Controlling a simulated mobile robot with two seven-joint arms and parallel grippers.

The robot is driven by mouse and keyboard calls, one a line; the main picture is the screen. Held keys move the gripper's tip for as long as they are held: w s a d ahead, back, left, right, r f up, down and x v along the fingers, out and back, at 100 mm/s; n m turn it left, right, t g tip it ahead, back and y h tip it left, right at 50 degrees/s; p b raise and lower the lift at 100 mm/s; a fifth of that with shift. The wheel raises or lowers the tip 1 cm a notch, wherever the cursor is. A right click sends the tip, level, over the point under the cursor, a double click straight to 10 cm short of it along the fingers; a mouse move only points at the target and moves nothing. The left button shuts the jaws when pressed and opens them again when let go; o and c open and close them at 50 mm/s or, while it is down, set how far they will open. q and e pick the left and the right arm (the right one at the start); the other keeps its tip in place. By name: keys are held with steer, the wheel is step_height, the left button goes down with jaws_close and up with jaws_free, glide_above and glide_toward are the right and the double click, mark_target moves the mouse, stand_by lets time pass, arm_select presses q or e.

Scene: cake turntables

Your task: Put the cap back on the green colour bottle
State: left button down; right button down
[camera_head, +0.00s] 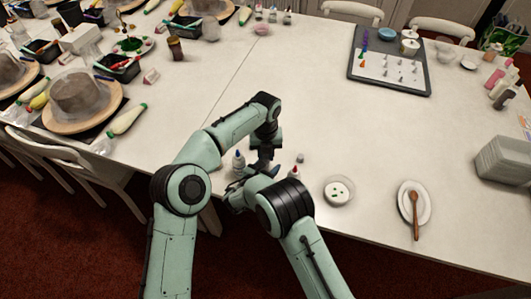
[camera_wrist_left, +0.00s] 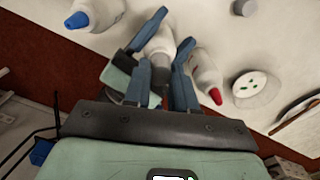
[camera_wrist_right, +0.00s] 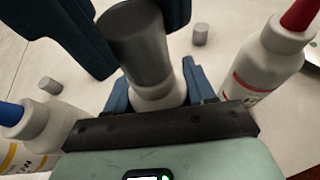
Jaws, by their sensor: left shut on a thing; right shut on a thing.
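A white bottle (camera_wrist_right: 160,98) stands between the fingers of my right gripper (camera_wrist_right: 156,80), which is shut on it. Its white body also shows in the left wrist view (camera_wrist_left: 160,42). A grey cap (camera_wrist_right: 140,45) covers the bottle's top in the right wrist view. The fingers of my left gripper (camera_wrist_left: 168,32) are on both sides of this cap, shut on it. I cannot tell whether the cap is fully seated or just above the bottle. No green tip shows. In the head view the arms largely hide bottle and cap.
A blue-tipped bottle (camera_head: 238,160) stands to the left and a red-tipped bottle (camera_head: 293,174) to the right, both close. Loose grey caps (camera_wrist_right: 200,35) (camera_wrist_right: 50,86) stand nearby. A white bowl (camera_head: 338,192) and a plate with a spoon (camera_head: 427,205) lie rightward.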

arm_select(q)
steer(key=m, duration=0.6)
steer(key=c, duration=0.9)
jaws_free()
steer(key=shift+r, duration=2.3)
steer(key=shift+c, duration=0.4)
